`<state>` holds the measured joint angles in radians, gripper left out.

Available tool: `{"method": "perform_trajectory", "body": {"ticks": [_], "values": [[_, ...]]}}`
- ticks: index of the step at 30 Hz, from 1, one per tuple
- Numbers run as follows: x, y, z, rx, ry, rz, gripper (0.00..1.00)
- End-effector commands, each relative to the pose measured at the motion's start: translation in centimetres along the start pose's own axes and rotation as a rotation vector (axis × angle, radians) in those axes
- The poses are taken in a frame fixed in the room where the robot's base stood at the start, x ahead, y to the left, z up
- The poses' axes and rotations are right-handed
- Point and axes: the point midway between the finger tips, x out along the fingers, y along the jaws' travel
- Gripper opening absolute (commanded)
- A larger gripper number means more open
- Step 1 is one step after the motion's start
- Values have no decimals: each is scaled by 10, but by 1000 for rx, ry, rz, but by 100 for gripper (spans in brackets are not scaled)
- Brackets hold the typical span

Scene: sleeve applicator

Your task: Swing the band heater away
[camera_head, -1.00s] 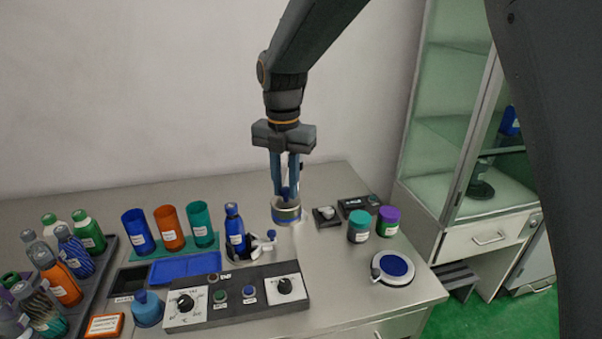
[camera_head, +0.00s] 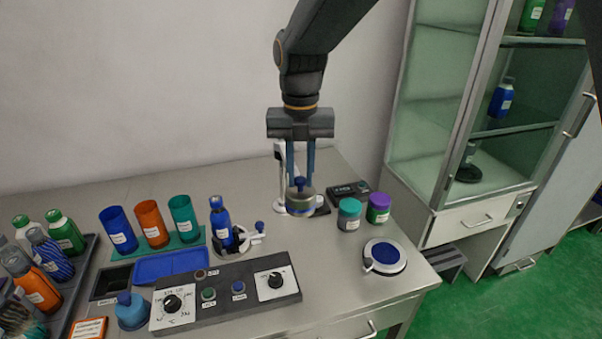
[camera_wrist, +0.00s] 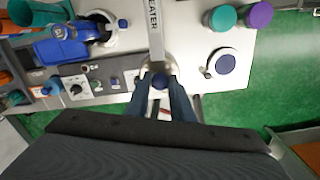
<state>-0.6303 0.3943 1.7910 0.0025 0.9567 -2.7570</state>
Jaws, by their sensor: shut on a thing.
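The band heater (camera_head: 300,201) is a metal ring with a blue knob on top, at the back right of the bench. My gripper (camera_head: 301,180) points down from above and is shut on the heater's blue knob. In the wrist view, the knob (camera_wrist: 160,81) sits between my fingertips, and a pale arm marked "HEATER" (camera_wrist: 155,35) runs up from the ring. A blue bottle (camera_head: 221,224) stands upright in a white holder (camera_head: 238,240) to the left, apart from the heater. The heater's pivot post is partly hidden behind my gripper.
A teal-lidded jar (camera_head: 349,214) and a purple-lidded jar (camera_head: 379,207) stand close right of the heater. A small dark device (camera_head: 347,190) lies behind them. A control box (camera_head: 225,296) and a round blue-topped pad (camera_head: 385,256) are in front. Bare bench lies between.

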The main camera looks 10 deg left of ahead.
Motion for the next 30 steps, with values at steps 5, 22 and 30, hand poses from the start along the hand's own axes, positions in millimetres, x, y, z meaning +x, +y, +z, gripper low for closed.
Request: {"method": "perform_trajectory", "body": {"ticks": [5, 22, 30], "values": [[-1, -4, 2, 3, -2, -3, 36], [-29, 0, 2, 0, -6, 0, 40], [-68, -1, 2, 1, -4, -1, 40]]}}
